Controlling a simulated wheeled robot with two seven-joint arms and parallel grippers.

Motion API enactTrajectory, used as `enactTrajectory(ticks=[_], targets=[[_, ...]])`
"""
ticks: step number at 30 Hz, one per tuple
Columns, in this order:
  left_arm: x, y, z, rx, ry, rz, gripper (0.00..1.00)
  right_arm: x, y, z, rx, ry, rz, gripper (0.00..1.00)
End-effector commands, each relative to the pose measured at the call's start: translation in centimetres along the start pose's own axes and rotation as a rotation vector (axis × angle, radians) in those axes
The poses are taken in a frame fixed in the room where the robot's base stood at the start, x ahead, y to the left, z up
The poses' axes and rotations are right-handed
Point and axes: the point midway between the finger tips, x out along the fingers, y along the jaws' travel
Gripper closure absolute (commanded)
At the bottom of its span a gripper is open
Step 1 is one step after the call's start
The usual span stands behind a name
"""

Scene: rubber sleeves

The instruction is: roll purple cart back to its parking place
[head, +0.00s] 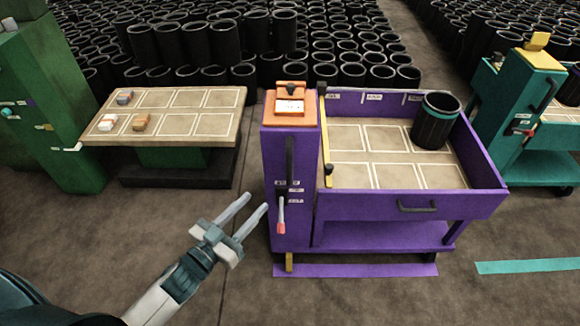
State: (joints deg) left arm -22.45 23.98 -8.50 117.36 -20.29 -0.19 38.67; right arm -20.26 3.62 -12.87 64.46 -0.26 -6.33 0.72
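The purple cart (410,203) stands upright in the middle right of the head view. Its left end is a tall column with a black vertical handle (289,158) and a lever with a red tip (281,228). A purple strip (400,270) lies on the floor along the cart's near side, partly under its lower edge. A black sleeve with a teal band (437,121) stands in the cart's far right part. My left gripper (256,200) is open and empty, its two fingers pointing at the column's left side, apart from the handle and lever. My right gripper is not in view.
A table with white-outlined cells (205,125) stands at the left beside a green cabinet (50,110). A teal cart (510,110) stands at the right, with a teal floor strip (525,266) nearer. Black sleeves (225,42) crowd the back. The near floor is clear.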

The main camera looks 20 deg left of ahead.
Motion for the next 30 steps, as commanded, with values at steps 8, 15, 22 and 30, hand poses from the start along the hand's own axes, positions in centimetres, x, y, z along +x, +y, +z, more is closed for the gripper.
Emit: enactTrajectory(ticks=[8,15,22,30], targets=[[0.4,0.0,0.0,0.0,0.0,-0.001,0.64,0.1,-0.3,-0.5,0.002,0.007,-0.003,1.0],[2.4,0.0,-0.1,0.002,0.002,0.0,0.64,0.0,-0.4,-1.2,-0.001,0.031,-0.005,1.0],[5.9,0.0,-0.2,0.001,0.002,-0.001,0.64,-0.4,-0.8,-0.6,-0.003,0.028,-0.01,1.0],[10.6,0.0,-0.1,0.001,0.001,-0.001,0.64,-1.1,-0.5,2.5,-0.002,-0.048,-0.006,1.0]])
